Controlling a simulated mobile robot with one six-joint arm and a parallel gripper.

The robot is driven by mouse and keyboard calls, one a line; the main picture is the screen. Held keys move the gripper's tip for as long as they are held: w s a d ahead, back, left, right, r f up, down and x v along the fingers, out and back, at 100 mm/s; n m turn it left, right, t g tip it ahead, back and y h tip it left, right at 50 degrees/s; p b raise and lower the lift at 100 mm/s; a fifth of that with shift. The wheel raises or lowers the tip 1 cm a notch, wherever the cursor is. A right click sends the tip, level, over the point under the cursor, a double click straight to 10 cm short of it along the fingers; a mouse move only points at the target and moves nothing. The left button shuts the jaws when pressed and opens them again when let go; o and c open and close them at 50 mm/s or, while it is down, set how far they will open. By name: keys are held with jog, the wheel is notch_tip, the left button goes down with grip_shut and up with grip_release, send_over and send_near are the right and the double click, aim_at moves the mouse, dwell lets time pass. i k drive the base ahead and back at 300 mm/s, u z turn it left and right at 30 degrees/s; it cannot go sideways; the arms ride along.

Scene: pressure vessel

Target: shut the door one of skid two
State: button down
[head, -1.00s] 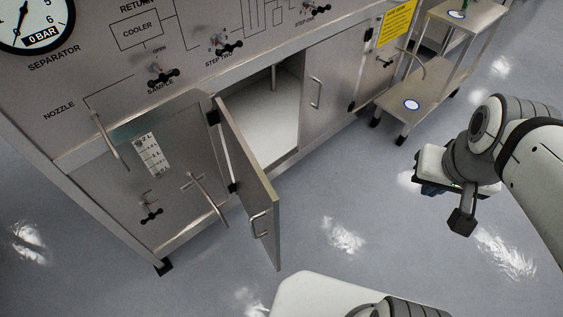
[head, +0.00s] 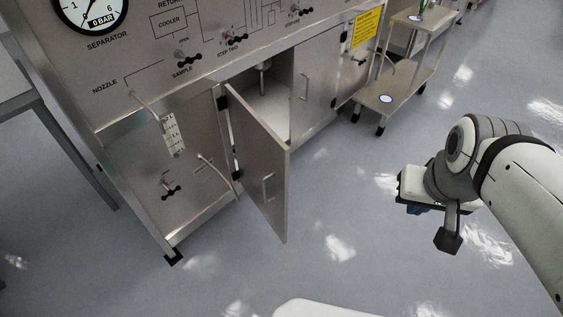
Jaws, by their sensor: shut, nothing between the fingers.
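The cabinet door (head: 262,165) stands open in the head view, swung out from its hinges on the left edge of the opening. It carries a vertical bar handle (head: 267,189) near its free edge. Behind it the cabinet interior (head: 266,98) shows pale and partly hidden. I cannot read a skid or door number. My gripper (head: 447,240) is at the right, over bare floor, well apart from the door. It is shut and empty, partly hidden by my wrist.
A neighbouring door (head: 315,90) to the right is closed. A steel trolley (head: 398,85) stands at the back right. The floor (head: 345,205) between door and arm is clear.

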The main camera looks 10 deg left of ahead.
aim_at(263, 157)
jog(key=z, duration=0.1)
jog(key=k, duration=0.45)
jog(key=u, duration=0.4)
jog(key=i, duration=1.5)
jog(key=u, duration=0.05)
